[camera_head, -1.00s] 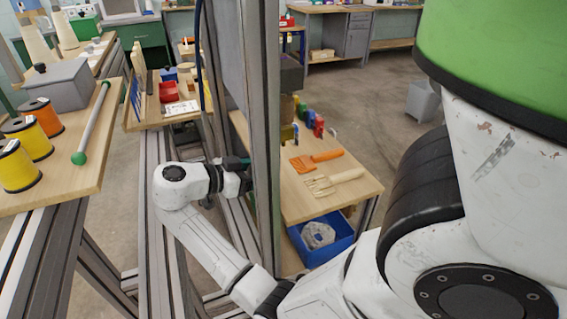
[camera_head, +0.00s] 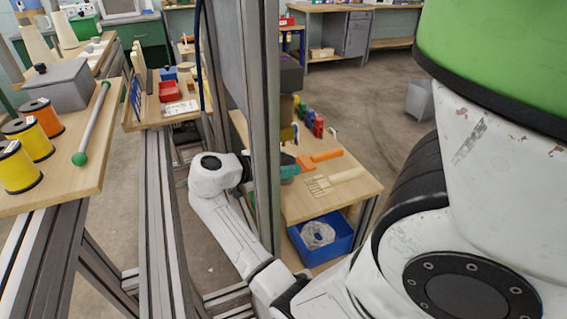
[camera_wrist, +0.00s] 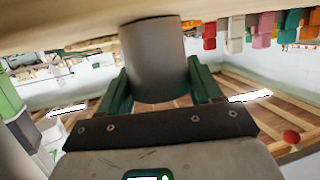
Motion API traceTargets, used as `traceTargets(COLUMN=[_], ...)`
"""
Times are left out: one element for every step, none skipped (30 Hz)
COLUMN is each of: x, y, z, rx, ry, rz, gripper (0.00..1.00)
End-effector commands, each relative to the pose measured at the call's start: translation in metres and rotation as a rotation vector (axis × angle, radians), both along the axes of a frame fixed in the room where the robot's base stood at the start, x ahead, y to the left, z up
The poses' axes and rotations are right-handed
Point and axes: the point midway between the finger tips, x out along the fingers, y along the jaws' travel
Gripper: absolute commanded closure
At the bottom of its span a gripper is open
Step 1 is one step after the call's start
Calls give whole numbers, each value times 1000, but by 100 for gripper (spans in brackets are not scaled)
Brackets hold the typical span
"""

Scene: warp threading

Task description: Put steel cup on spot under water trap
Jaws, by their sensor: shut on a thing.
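The steel cup (camera_wrist: 153,62), a plain grey cylinder, is between the two green fingers of my gripper (camera_wrist: 152,85) in the wrist view. The fingers are shut on its sides. In the head view my gripper (camera_head: 289,168) shows partly to the right of the upright metal post, over the left part of a wooden table (camera_head: 298,207). I cannot make out the cup there. A dark grey box (camera_head: 291,76) hangs beside the post above the table; I cannot tell whether it is the water trap. The spot under it is hidden.
The metal post (camera_head: 264,120) stands in front of my wrist. An orange-handled tool (camera_head: 326,155) and a pale wooden comb (camera_head: 335,181) lie on the table, with several coloured items (camera_head: 314,124) behind. A blue bin (camera_head: 337,240) sits below. Spools (camera_head: 18,166) stand on the left bench.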

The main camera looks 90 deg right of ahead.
Motion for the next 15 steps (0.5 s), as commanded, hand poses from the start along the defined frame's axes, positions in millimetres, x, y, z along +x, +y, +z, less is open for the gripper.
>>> traceTargets(x=[0,0,0,0,0,0,0,0,0,0,0,0,0,0,0], y=[0,0,0,0,0,0,0,0,0,0,0,0,0,0,0], z=[-3,-4,-2,-2,-2,-2,-2,-2,-2,-2,-2,-2,-2,-2,-2], rx=[0,0,0,0,0,0,0,0,0,0,0,0,0,0,0], ry=[0,0,0,0,0,0,0,0,0,0,0,0,0,0,0], rz=[0,0,0,0,0,0,0,0,0,0,0,0,0,0,0], gripper=[67,67,32,29,26,22,19,16,13,10,10,10,10,10,10])
